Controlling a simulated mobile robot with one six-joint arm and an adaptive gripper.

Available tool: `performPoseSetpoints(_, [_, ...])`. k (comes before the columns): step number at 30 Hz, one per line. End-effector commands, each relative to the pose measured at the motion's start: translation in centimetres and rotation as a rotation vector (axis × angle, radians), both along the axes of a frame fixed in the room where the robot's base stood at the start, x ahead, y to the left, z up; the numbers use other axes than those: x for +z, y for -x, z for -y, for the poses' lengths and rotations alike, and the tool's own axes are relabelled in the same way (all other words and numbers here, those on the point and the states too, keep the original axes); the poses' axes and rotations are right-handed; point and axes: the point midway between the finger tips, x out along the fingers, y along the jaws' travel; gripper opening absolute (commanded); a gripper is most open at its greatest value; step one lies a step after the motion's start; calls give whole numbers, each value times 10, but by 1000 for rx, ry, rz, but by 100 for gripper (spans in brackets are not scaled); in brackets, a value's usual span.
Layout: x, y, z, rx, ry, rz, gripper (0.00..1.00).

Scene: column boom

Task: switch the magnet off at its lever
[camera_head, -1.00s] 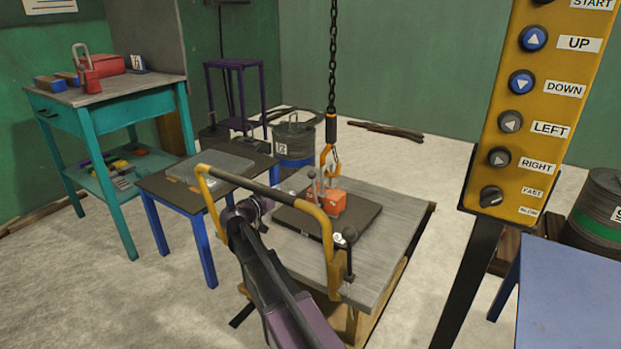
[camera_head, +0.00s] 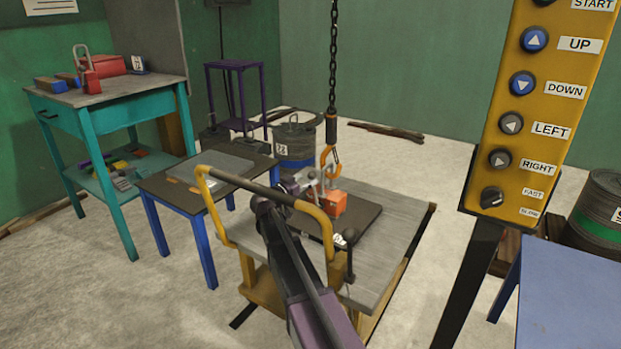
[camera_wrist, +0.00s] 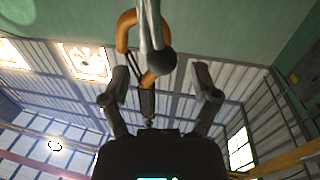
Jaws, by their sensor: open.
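The orange-red magnet (camera_head: 334,204) sits on a dark plate (camera_head: 362,222) on the cart, below the chain's orange hook (camera_head: 331,160). In the head view its lever is largely hidden by my gripper (camera_head: 303,184), which is at the magnet's left side. In the wrist view a grey rod with a dark ball end (camera_wrist: 161,62), apparently the lever, shows between the open fingers of my gripper (camera_wrist: 161,84). The orange hook (camera_wrist: 126,32) is just behind it. I cannot tell whether a finger touches the rod.
The chain (camera_head: 333,70) hangs straight down to the hook. The cart (camera_head: 385,265) has a yellow handle frame (camera_head: 215,215) with a dark bar at the near side, under my arm. A yellow control panel (camera_head: 540,100) stands at right, a dark-topped blue table (camera_head: 150,190) at left.

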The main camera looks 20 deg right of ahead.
Motion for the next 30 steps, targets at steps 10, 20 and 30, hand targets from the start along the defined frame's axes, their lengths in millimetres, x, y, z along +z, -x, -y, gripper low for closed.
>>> performPoseSetpoints(10, [0, -13, 27, 2, 0, 0, 78])
performPoseSetpoints(20, [0, -14, 28, 3, 0, 0, 78])
performPoseSetpoints(30, [0, -14, 28, 3, 0, 0, 0])
